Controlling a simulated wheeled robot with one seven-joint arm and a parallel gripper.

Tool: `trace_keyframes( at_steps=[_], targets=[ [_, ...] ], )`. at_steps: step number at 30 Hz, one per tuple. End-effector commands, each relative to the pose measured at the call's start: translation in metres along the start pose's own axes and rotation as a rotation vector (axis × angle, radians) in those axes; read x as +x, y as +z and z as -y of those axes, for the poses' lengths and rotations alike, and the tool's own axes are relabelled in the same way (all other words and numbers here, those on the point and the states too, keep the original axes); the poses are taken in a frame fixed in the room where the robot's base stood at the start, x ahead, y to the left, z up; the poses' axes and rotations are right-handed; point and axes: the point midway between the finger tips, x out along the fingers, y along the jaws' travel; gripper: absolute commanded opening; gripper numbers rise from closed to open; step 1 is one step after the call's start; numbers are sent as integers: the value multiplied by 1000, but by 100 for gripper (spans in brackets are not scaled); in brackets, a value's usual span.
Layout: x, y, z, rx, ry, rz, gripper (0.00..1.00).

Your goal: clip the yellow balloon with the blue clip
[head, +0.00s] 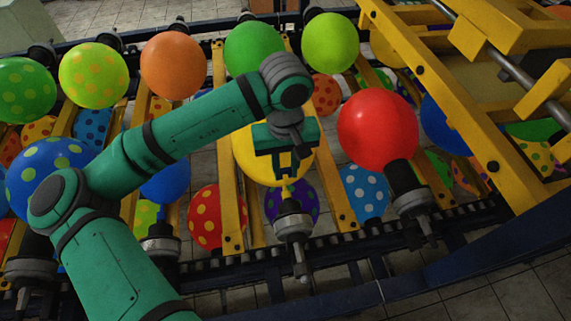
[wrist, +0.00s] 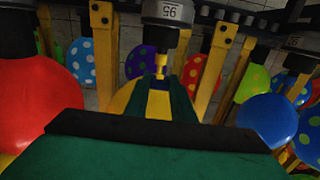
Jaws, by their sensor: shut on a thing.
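The yellow balloon (head: 243,152) hangs in the frame's middle, below the green balloon in the head view. My gripper (head: 286,170) is in front of it, over its neck side, and hides part of it. The gripper is shut on the blue clip (wrist: 160,76), a small dark shape hard to tell from the fingers. The balloon's yellow neck shows at the fingertips, facing the grey nozzle (head: 294,222). In the wrist view the yellow balloon (wrist: 122,98) lies behind the fingers. I cannot tell whether the clip is around the neck or just beside it.
A red balloon (head: 377,130) on its own nozzle is close on the right. A blue balloon (head: 165,183) is to the left. Yellow rails (head: 229,205) run past on both sides. A heavy yellow frame (head: 450,110) stands at the right. More balloons lie lower between the rails.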

Motion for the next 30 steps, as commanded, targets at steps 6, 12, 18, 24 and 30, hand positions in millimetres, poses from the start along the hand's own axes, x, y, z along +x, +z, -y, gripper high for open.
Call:
trace_keyframes(
  at_steps=[6, 12, 18, 24, 30],
  targets=[
    [11, -3, 1, -2, 0, 0, 4],
    [21, -5, 1, -1, 0, 1, 4],
    [32, -6, 1, -2, -1, 0, 4],
    [42, -6, 1, -3, -1, 1, 4],
    [52, -7, 1, -3, 0, 0, 4]
  ],
)
